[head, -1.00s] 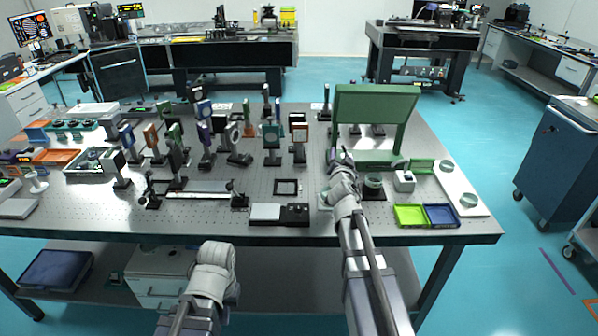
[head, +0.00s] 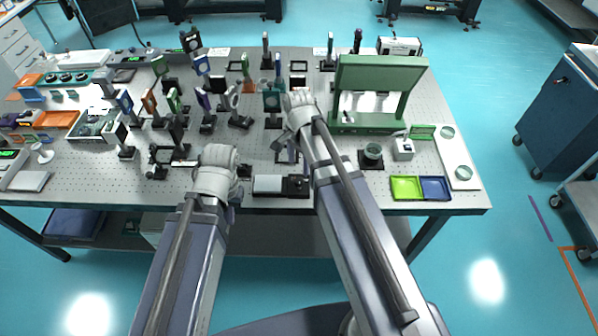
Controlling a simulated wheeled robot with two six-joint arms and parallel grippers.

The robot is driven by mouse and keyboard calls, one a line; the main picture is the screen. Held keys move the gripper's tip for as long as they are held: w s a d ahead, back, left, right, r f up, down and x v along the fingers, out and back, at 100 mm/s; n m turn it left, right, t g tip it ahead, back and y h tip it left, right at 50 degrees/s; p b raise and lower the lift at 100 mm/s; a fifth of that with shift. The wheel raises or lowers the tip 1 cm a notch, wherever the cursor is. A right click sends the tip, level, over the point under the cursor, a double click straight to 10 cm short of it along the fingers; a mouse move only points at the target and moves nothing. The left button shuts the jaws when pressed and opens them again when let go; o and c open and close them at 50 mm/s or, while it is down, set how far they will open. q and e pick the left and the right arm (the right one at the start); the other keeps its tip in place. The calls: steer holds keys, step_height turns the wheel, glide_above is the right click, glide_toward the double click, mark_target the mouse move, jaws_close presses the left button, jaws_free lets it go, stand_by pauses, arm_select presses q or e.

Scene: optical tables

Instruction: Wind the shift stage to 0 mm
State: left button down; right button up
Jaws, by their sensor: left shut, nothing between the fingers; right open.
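A low unit with a white plate and a black block (head: 282,186) lies near the table's front edge. It may be the shift stage, but no scale or reading can be made out. My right gripper (head: 286,145) is open above the table, behind this unit and in front of the teal-framed optic (head: 272,101). I see nothing held in it. My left gripper (head: 238,190) is shut and empty at the front edge, left of the unit. My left arm also covers part of a low rail.
Several post-mounted optics (head: 173,101) crowd the table's left and middle. A tall green frame (head: 382,70) stands at right. A lime tray (head: 406,188) and blue tray (head: 436,188) sit at the front right. Some perforated tabletop is bare around the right gripper.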

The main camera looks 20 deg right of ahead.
mark_target(299, 180)
steer(key=shift+f+b, duration=3.9)
steer(key=shift+f, duration=0.05)
jaws_close()
